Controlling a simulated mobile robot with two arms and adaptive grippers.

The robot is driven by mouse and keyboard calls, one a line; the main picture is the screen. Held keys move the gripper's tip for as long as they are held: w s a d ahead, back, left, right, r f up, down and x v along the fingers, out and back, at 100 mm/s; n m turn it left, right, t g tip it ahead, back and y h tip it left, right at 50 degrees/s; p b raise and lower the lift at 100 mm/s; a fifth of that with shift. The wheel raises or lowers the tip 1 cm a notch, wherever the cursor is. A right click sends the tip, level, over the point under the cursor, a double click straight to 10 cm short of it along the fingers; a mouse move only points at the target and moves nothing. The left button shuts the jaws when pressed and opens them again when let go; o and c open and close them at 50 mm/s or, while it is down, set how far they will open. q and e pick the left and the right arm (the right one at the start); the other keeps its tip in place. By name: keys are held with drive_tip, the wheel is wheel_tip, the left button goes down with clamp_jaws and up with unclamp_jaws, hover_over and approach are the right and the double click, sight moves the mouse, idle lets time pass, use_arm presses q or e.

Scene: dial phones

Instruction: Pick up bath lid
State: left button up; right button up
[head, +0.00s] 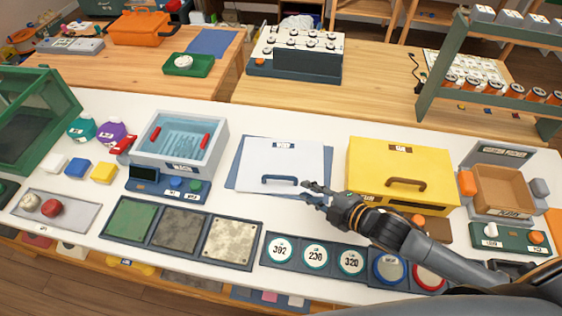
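The bath lid is most likely the white flat panel (284,160) with a dark blue handle (280,180) near its front edge. It lies on a blue mat (236,172) in the middle of the white table. My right gripper (304,190) reaches in from the right. Its fingers are apart and empty, just right of the handle, over the lid's front right corner. I cannot tell its exact height above the lid. The grey bath (216,152), holding water and red-handled pieces, stands open to the left of the lid. My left gripper is not in view.
A yellow box (400,165) with a brown handle stands right of the lid, close behind my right arm. Three surface plates (181,232) and numbered round dials (315,255) line the table's front. A brown tray (503,190) is at the far right.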

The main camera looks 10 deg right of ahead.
sight(282, 178)
drive_tip(key=x, duration=0.4)
drive_tip(key=shift+w, duration=0.15)
drive_tip(key=shift+w+a+f, duration=0.15)
drive_tip(key=shift+w+f, duration=0.05)
drive_tip(key=shift+w+a+p, duration=0.45)
drive_tip(key=shift+p, duration=0.15)
drive_tip(key=x, duration=0.3)
drive_tip(key=shift+w+a+f+p, duration=0.1)
drive_tip(key=shift+a+f+p, duration=0.05)
drive_tip(key=shift+p, duration=0.2)
drive_tip(key=shift+w+a+f, duration=0.15)
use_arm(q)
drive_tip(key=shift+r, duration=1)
use_arm(e)
clamp_jaws()
